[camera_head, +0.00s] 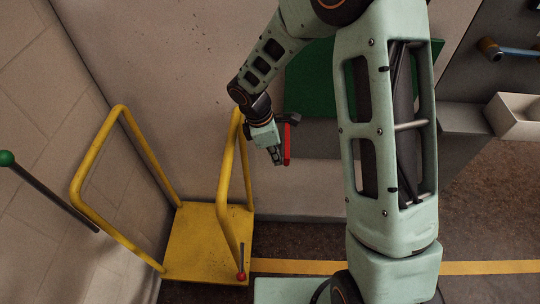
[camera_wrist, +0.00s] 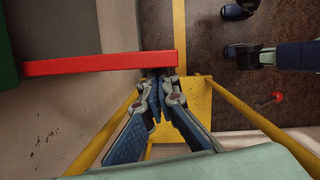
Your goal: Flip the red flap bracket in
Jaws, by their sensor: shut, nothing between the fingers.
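The red flap bracket (camera_head: 287,143) is a narrow bar that sticks out from the wall unit, below the green panel. In the wrist view the red bracket (camera_wrist: 95,63) runs across from the left and ends just beyond my fingers. My gripper (camera_head: 279,162) is shut and empty, beside the bracket's outer end in the head view. In the wrist view my gripper (camera_wrist: 160,74) has its fingertips together at the bracket's right end, and the bar partly hides the tips. I cannot tell whether they touch it.
A yellow platform cart (camera_head: 205,240) with tall rails stands below and left of my gripper. A green-knobbed lever (camera_head: 7,158) is at far left. The green panel (camera_head: 310,80) and a white bin (camera_head: 517,116) are on the right.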

